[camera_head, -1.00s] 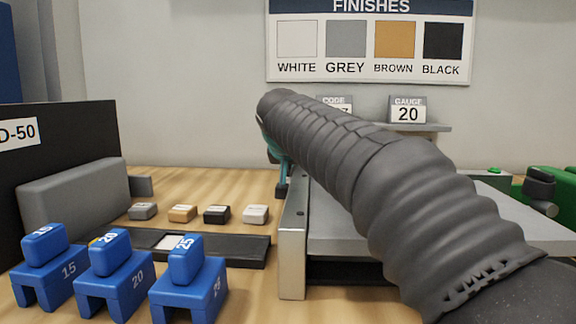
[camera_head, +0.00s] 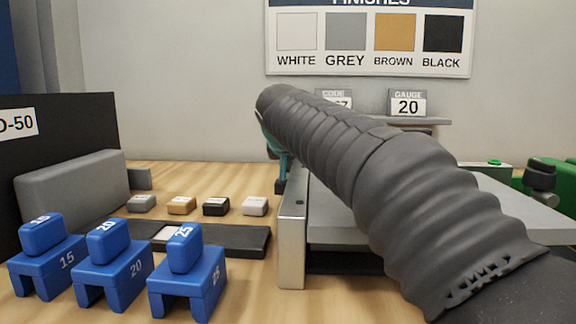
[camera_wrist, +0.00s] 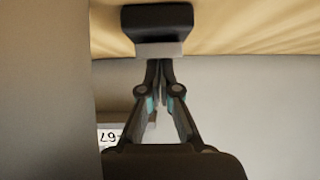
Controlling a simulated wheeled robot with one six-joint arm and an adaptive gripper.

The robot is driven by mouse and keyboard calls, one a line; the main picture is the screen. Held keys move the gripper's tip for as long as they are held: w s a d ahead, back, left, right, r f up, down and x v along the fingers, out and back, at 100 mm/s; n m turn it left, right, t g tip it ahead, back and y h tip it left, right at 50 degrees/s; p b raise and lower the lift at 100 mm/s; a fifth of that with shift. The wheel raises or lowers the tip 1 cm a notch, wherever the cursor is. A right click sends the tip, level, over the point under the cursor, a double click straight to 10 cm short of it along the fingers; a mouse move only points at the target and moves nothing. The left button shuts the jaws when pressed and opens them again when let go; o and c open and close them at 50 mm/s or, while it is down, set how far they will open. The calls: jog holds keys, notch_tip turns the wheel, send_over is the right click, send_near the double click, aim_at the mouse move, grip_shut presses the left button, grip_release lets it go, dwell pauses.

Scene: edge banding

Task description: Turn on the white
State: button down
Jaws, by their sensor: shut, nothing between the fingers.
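A small white-topped block (camera_head: 254,206) stands at the right end of a row of small blocks on the wooden table in the head view. My gripper (camera_head: 281,187) hangs just right of it and a little higher in the picture, mostly hidden behind my dark sleeved arm. In the wrist view its fingers (camera_wrist: 161,64) are shut and empty. Their tips are close to a dark block with a pale grey face; I cannot tell which block this is or whether they touch it.
Grey (camera_head: 141,203), brown (camera_head: 181,205) and black (camera_head: 215,207) blocks stand left of the white one. A dark strip tray (camera_head: 245,240) and blue numbered blocks (camera_head: 110,270) lie in front. A metal-ended machine (camera_head: 292,235) stands right. A finishes sign (camera_head: 368,70) hangs behind.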

jog(key=shift+s+f, duration=0.2)
jog(key=shift+f, duration=0.1)
jog(key=shift+s+f, duration=0.15)
jog(key=shift+f, duration=0.05)
jog(key=shift+a, duration=0.15)
jog(key=r+p, duration=0.1)
jog(key=r, duration=0.1)
jog(key=r+p, duration=0.3)
jog(key=r, duration=0.1)
jog(key=shift+w, duration=0.4)
jog(key=w+r+v, duration=0.1)
jog(key=v, duration=0.7)
jog(key=shift+s+r, duration=0.2)
jog(key=shift+r, duration=0.4)
